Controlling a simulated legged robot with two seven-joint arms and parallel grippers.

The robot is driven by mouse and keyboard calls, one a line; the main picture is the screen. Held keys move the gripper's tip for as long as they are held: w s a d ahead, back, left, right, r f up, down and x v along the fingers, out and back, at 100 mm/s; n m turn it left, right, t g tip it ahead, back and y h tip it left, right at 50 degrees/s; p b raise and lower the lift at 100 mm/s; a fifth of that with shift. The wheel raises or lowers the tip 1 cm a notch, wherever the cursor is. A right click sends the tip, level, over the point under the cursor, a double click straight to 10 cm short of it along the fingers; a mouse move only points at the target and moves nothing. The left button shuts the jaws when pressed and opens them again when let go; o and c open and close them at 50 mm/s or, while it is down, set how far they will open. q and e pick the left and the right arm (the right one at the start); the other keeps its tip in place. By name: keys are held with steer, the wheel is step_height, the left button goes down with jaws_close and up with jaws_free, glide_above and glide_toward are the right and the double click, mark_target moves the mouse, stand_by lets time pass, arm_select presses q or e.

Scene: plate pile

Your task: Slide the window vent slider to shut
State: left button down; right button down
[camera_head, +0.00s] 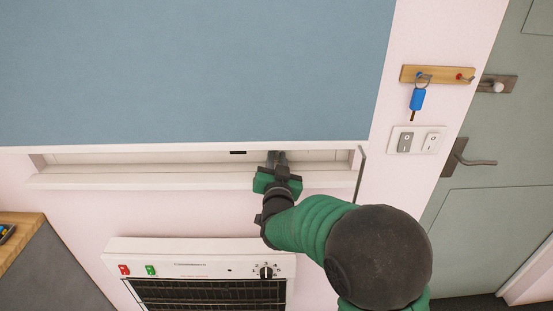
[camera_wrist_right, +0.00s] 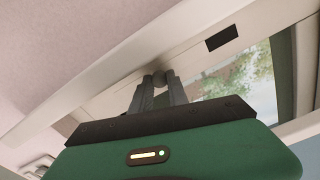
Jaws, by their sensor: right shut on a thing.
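The white window frame rail (camera_head: 110,157) shows below the blue blind; its vent has a small dark opening (camera_head: 238,152), which also shows in the right wrist view (camera_wrist_right: 222,38). My right gripper (camera_head: 277,158) reaches up to this rail, just right of the dark opening in the head view. In the right wrist view its two grey fingers (camera_wrist_right: 162,80) are closed together on the small vent slider knob (camera_wrist_right: 158,76) at the rail. The fingers mostly hide the knob. My left gripper is in neither view.
A blue blind (camera_head: 190,70) covers most of the window above. The white sill (camera_head: 130,181) runs under my gripper, with a heater (camera_head: 200,258) below. A thin grey rod (camera_head: 360,172), key rack (camera_head: 437,74), switches (camera_head: 417,139) and door (camera_head: 490,220) are at right.

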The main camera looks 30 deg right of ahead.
mark_target(257, 159)
steer(key=shift+f, duration=0.1)
steer(key=w+a, duration=0.2)
steer(key=a, duration=0.2)
steer(key=shift+w+a+p, duration=0.3)
steer(key=shift+w+p, duration=0.05)
steer(key=shift+w, duration=0.05)
steer(key=shift+d, duration=0.1)
